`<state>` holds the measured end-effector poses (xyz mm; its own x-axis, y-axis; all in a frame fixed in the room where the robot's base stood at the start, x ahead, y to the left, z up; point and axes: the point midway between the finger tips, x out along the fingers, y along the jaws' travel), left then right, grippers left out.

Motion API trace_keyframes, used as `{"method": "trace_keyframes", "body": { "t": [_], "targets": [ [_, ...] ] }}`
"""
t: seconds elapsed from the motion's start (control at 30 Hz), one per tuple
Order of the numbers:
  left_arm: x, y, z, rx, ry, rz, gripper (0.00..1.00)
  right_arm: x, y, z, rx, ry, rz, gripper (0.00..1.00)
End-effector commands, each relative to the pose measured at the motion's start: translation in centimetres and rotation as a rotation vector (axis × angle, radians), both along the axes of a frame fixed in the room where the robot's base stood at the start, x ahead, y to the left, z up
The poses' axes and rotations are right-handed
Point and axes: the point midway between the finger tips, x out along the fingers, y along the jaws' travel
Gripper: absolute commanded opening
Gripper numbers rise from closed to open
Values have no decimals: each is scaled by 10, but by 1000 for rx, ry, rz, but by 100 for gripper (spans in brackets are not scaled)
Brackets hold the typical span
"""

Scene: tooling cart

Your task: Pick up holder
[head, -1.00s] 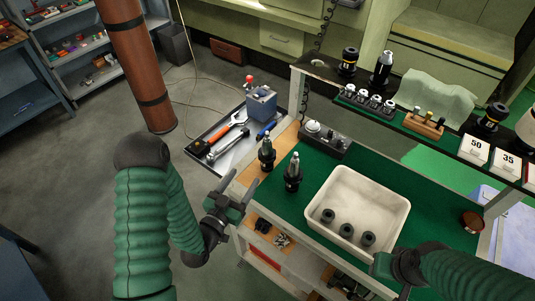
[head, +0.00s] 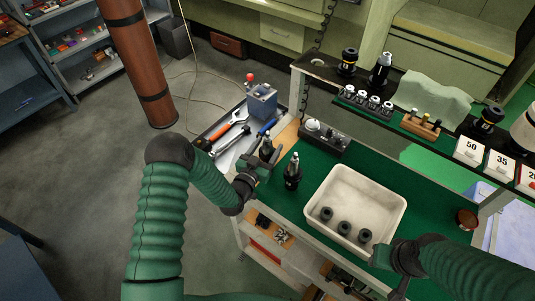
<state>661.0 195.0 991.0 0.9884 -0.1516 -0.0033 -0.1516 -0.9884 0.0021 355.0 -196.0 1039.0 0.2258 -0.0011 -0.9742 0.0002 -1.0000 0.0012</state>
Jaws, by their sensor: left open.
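A dark tool holder (head: 267,146) stands upright at the left end of the cart's green top. My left gripper (head: 263,158) is open, with its fingers at this holder, seemingly one on each side. Its lower part is hidden by the gripper, and I cannot tell whether the fingers touch it. A second black holder (head: 292,172) with a silver tip stands upright just to the right. My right gripper (head: 388,258) is at the lower right, by the near corner of the white bin; its fingers are not clear.
The white bin (head: 391,190) on the green mat (head: 312,180) holds several small black parts. A dark block with knobs (head: 325,136) lies behind the holders. A raised shelf at the back carries more holders and number cards (head: 469,150). A tray with wrenches (head: 222,150) is at the left.

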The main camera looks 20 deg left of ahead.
Motion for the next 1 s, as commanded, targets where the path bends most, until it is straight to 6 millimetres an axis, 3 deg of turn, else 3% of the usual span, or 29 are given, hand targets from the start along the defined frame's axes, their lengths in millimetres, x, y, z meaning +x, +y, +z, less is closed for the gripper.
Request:
{"method": "trace_keyframes", "body": {
  "t": [0.07, 0.5, 1.0],
  "targets": [
    [0, 0, 0, 0, -1, 0, 58, 0, 0, 0, 0, 0, 0, 36],
    [0, 0, 0, 1, 0, 0, 0, 0, 0, 0, 0, 0, 0, 36],
    [1, 0, 3, 1, -8, 1, 0, 0, 0, 0, 0, 0, 0, 36]
  ]
}}
